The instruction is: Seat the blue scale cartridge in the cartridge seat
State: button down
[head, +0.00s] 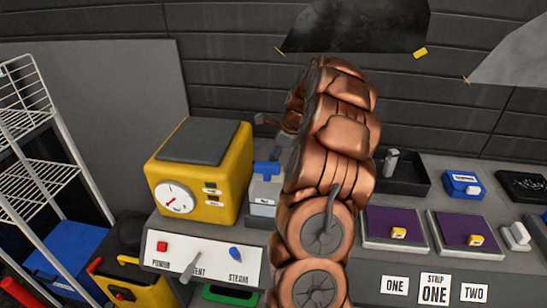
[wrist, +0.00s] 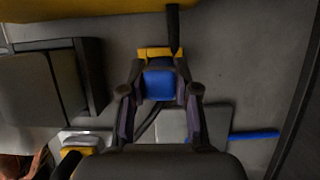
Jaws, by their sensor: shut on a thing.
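My gripper (wrist: 160,68) shows in the middle of the wrist view, its two fingers closed on the left and right sides of a blue block, the blue scale cartridge (wrist: 159,86). A yellow piece (wrist: 155,51) with a dark part lies just beyond the cartridge; I cannot tell whether they touch. The yellow scale (head: 198,170) with a round dial stands left of my arm. I cannot make out the cartridge seat with certainty.
A grey bottle-like item with a blue top (head: 266,169) stands between the scale and my arm. A control panel (head: 203,261) with a lever is in front. Purple pads (head: 393,226), a blue box (head: 463,184) and a black tray (head: 405,180) stand to the right. A white wire rack (head: 30,125) stands left.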

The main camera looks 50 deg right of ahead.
jog(key=c, duration=0.9)
grip_release()
jog(key=shift+o, duration=0.2)
jog(key=shift+r, duration=0.1)
jog(key=b+v, duration=0.3)
jog(key=v, duration=0.9)
jog(key=shift+w+r, duration=0.1)
